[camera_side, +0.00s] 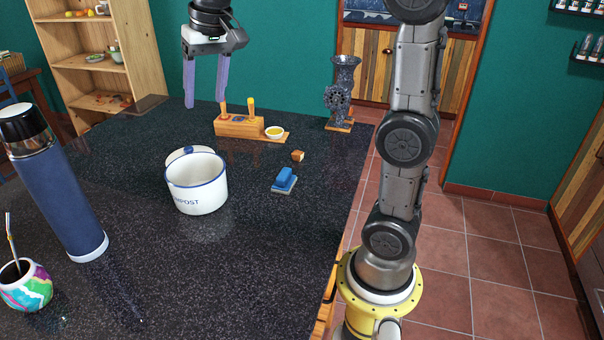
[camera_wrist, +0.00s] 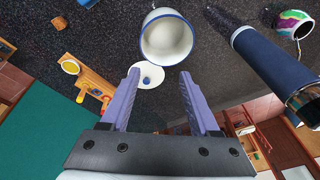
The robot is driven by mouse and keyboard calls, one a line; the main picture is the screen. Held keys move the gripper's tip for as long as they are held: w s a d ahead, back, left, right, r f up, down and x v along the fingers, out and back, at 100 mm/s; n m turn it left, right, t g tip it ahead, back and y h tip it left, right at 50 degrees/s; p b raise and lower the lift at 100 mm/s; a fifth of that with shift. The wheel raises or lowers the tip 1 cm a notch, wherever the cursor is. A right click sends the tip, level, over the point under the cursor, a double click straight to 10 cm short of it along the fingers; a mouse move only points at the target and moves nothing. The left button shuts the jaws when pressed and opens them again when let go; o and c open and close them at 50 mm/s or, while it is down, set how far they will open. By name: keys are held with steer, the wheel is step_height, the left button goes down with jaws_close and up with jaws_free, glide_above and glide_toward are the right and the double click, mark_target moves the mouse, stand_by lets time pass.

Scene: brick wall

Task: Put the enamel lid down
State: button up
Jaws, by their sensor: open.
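The white enamel lid (camera_side: 188,152) with a blue edge is on the dark counter just behind the pot, which partly hides it in the side view. In the wrist view the lid (camera_wrist: 148,75) shows as a white disc with a blue-ringed middle. The white enamel pot (camera_side: 198,188) with blue rim and "POST" lettering stands upright and uncovered; it also shows in the wrist view (camera_wrist: 167,42). My gripper (camera_side: 205,104) is open and empty, its purple fingers pointing down, above and behind the lid. In the wrist view its fingertips (camera_wrist: 160,72) frame the lid.
A wooden holder (camera_side: 238,127) with upright handles and a small yellow-filled bowl (camera_side: 275,132) stands behind right. A tall flask (camera_side: 58,185) and colourful gourd (camera_side: 27,288) stand left.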

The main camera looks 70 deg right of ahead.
steer(key=s+a+f+n+t, duration=0.1)
steer(key=s+f+n, duration=0.1)
steer(key=s, duration=0.5)
steer(key=s+a+f+n, duration=0.2)
steer(key=s+f, duration=0.3)
steer(key=s, duration=0.1)
steer(key=s+a+f+n+t, duration=0.1)
steer(key=s+a+f+n, duration=0.1)
steer(key=s, duration=0.5)
steer(key=shift+s+a+f+n+t, duration=0.2)
steer(key=shift+s+f+n+t, duration=0.1)
steer(key=shift+f, duration=0.6)
